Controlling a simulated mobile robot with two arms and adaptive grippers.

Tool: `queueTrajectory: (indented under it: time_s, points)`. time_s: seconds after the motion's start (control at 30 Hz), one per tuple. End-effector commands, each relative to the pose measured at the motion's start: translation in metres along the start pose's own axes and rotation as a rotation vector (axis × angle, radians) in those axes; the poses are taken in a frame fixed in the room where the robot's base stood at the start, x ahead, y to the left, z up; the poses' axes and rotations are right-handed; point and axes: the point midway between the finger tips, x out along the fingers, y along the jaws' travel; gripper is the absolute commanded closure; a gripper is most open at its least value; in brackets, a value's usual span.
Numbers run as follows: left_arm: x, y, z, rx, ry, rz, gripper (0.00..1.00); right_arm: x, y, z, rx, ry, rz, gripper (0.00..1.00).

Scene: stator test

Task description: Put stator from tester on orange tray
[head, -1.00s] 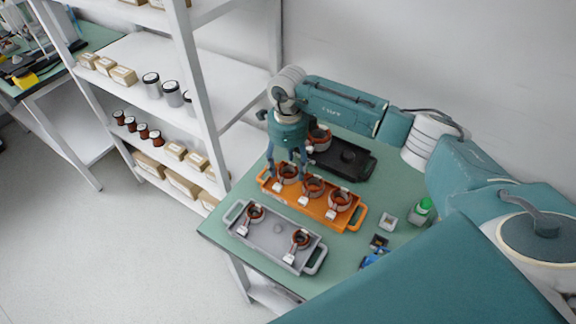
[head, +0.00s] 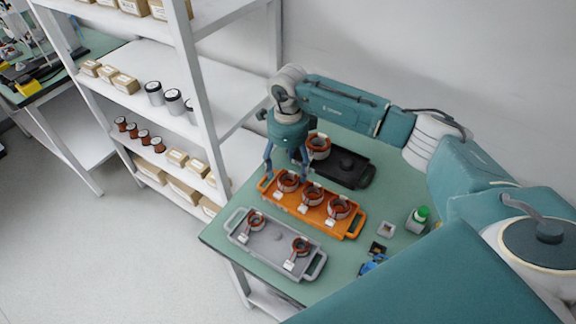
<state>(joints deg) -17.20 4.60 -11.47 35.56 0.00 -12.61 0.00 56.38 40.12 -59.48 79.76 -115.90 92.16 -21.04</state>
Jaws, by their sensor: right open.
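The orange tray (head: 352,233) lies in the middle of the green table. It holds three copper-wound stators in a row: a left one (head: 288,181), a middle one (head: 312,194) and a right one (head: 340,208). My right gripper (head: 287,172) is open, pointing down just above the left stator, with its fingers apart. I cannot tell whether it touches the stator. Behind it, a black tray (head: 355,178) holds one stator (head: 319,146) at its left end. No tester is clearly recognisable. My left gripper is not in view.
A grey tray (head: 270,254) in front holds two stators (head: 255,220) (head: 300,246). A green-capped bottle (head: 418,218), a small pale square part (head: 386,229) and a blue item (head: 372,264) lie at the right. White shelving (head: 205,120) stands close to the table's left side.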

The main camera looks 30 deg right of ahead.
Motion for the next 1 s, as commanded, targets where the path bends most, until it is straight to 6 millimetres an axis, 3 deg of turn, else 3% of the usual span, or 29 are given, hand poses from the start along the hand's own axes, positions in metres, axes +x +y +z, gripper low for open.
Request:
queueTrajectory:
  time_s: [0.3,0.43,0.8,1.0]
  points:
    - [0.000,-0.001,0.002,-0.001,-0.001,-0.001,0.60,0.000,0.000,0.000,0.000,0.001,0.000,0.18]
    - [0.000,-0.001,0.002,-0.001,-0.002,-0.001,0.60,-0.009,-0.001,0.000,-0.001,-0.001,-0.002,0.18]
    - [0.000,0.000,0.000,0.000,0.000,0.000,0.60,-0.084,-0.001,0.001,-0.001,-0.004,-0.004,0.18]
    - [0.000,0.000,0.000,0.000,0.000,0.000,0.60,-0.112,-0.001,0.001,0.001,-0.002,-0.001,0.18]
